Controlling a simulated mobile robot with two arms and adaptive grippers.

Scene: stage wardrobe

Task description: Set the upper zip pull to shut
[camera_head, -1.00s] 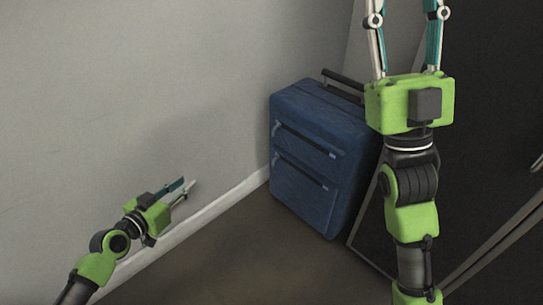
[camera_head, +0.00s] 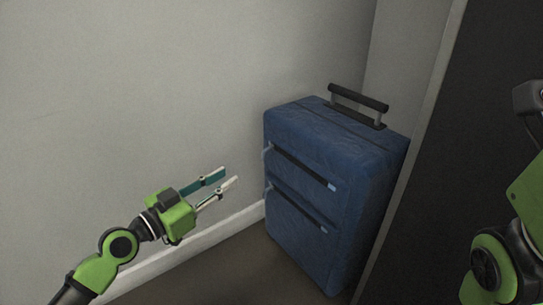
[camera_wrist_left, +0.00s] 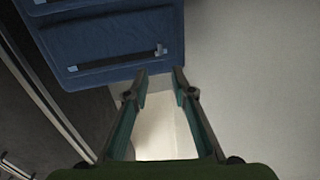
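A blue suitcase (camera_head: 300,240) stands upright in the corner. Its front has an upper dark zip slot (camera_head: 298,167) and a lower one (camera_head: 294,208). The upper slot has a pale blue tab (camera_head: 332,187) at its right end and a light piece (camera_head: 267,152) at its left end; which is the pull I cannot tell. My left gripper (camera_head: 230,178) is open and empty, left of the suitcase and apart from it. In the left wrist view, a slot (camera_wrist_left: 115,62) of the suitcase shows beyond the open fingers (camera_wrist_left: 160,74). My right gripper's fingers are out of view.
A grey wall (camera_head: 130,90) with a white skirting board (camera_head: 240,218) runs behind my left gripper. A dark panel (camera_head: 440,200) stands close at the suitcase's right. A black handle (camera_head: 357,97) rises from the suitcase top. The floor before the suitcase is clear.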

